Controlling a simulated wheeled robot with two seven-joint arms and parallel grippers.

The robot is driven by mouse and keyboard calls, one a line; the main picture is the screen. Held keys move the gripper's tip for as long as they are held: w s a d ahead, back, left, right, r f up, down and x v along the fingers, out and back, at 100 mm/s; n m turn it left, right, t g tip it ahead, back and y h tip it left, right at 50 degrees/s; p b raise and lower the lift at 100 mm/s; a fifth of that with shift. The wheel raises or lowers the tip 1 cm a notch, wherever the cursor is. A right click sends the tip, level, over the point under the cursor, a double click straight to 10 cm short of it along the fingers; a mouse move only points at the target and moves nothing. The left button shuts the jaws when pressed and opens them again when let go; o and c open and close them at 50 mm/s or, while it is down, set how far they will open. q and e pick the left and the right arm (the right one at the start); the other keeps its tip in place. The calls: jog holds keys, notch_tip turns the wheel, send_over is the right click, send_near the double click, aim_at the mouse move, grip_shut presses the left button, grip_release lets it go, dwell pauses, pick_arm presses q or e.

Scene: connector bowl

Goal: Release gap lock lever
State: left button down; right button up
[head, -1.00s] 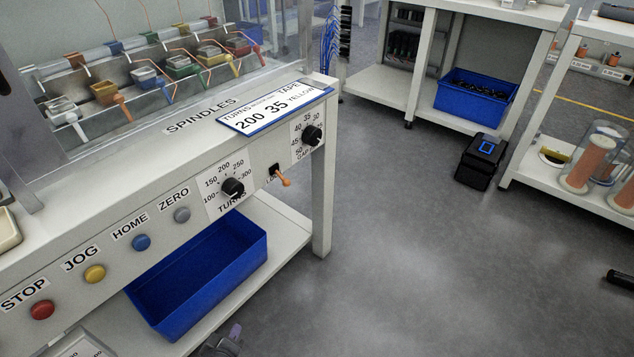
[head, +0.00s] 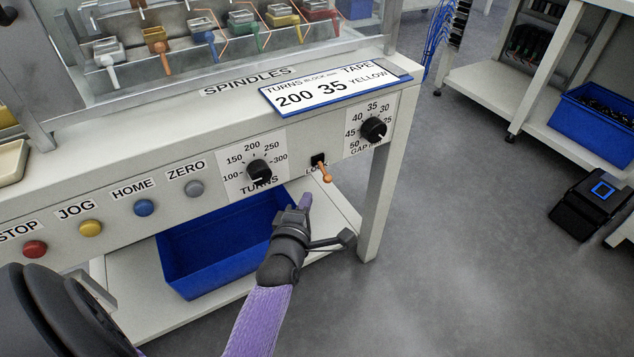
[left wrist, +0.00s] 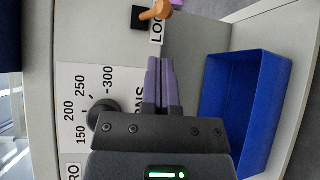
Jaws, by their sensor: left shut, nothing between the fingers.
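The gap lock lever is a small orange handle (head: 325,172) on a black slot in the front panel, beside the partly covered LOCK label. It slants down and to the right in the head view. My left gripper (head: 306,201) is shut and empty, just below and left of the lever, apart from it. In the left wrist view the purple fingertips (left wrist: 160,62) lie together, and the orange lever (left wrist: 157,11) shows above them near the top edge. The gap dial (head: 374,130) is up and right of the lever. My right gripper is not seen.
The turns dial (head: 258,173) is left of the lever. A row of buttons, including a blue one (head: 144,208), runs farther left. A blue bin (head: 200,252) stands on the shelf behind my left gripper. The table leg (head: 379,205) is to the right; open floor lies beyond.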

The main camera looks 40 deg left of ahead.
aim_at(324, 171)
pick_arm(q)
jog(key=b+x, duration=0.3)
jog(key=x, duration=0.4)
jog(key=shift+w+a+f, duration=0.1)
